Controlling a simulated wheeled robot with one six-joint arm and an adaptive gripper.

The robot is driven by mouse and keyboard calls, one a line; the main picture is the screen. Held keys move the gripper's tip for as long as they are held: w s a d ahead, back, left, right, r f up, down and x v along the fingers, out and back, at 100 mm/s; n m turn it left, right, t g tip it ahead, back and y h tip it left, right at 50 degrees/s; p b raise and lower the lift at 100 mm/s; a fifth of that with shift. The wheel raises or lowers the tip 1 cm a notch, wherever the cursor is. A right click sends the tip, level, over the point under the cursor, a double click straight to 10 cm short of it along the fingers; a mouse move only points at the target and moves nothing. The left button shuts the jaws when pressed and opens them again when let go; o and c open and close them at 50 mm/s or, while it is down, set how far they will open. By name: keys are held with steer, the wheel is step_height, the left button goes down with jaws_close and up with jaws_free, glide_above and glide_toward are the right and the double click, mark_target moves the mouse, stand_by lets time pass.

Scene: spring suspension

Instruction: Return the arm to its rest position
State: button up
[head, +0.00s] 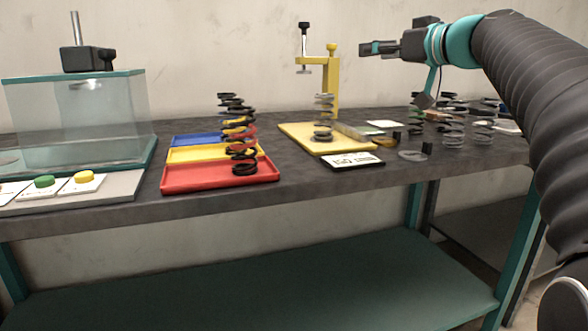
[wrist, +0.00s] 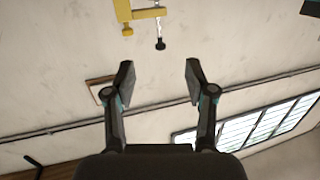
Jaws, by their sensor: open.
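My gripper (head: 376,48) is raised well above the bench at the upper right of the head view, pointing left. In the wrist view my gripper (wrist: 158,82) shows its two fingers apart with nothing between them. Behind them are the wall and a window, so the wrist camera does not look at the bench top. My arm (head: 530,70) reaches in from the right edge and hides part of the bench's right end.
The dark bench (head: 300,178) carries red (head: 205,178), yellow and blue trays with springs. A yellow clamp stand (head: 333,80) with a spring rises near my gripper. A glass tank (head: 70,125) stands left. Several springs (head: 453,128) stand below my gripper.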

steer(key=s+f+m+g+h+p, duration=0.2)
steer(key=s+f+m+g+h, duration=0.1)
steer(key=s+f, duration=1.3)
steer(key=s+a+f+m+g+h+p, duration=0.1)
steer(key=s+f+g+h, duration=0.5)
steer(key=s+f, duration=1.1)
step_height(320, 180, down, 7)
steer(key=shift+r+m+p, duration=0.1)
steer(key=shift+m+p, duration=0.5)
steer(key=shift+m, duration=0.4)
